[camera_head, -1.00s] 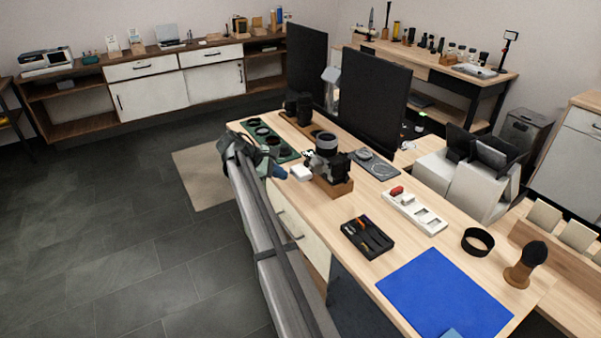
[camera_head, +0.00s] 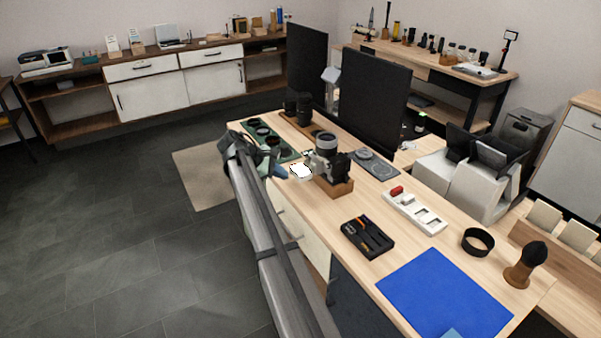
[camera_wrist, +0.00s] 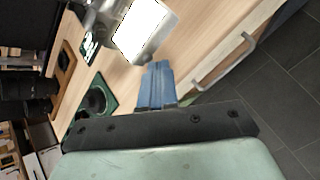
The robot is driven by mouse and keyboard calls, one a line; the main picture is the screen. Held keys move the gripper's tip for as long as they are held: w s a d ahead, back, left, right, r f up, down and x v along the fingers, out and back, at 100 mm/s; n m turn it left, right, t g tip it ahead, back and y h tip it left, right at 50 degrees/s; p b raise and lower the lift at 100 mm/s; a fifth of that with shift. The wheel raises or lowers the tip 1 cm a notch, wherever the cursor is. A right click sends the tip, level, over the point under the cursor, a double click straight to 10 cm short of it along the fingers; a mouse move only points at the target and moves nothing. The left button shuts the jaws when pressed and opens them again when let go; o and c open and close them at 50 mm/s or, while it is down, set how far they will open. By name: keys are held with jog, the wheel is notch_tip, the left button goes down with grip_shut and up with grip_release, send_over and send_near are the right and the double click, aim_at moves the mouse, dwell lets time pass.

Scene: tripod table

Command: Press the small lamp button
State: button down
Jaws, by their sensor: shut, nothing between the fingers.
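A small lamp with a bright white panel (camera_head: 300,171) sits beside the camera (camera_head: 328,158) on the wooden workbench. In the wrist view the lamp's panel (camera_wrist: 141,27) glows white at the top, on a grey body. I cannot make out its button. My gripper (camera_head: 283,173) is at the bench's left edge, just left of the lamp. In the wrist view the blue fingers of my gripper (camera_wrist: 158,68) are together and empty, pointing toward the lamp, with a small visible gap below the panel. Whether they touch its body I cannot tell.
A green tray (camera_head: 268,139) with round dark parts lies behind my gripper. Two dark monitors (camera_head: 374,98) stand at the bench's far side.

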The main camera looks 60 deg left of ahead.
jog(key=shift+s, duration=0.45)
jog(key=s, duration=0.6)
dwell(0.5)
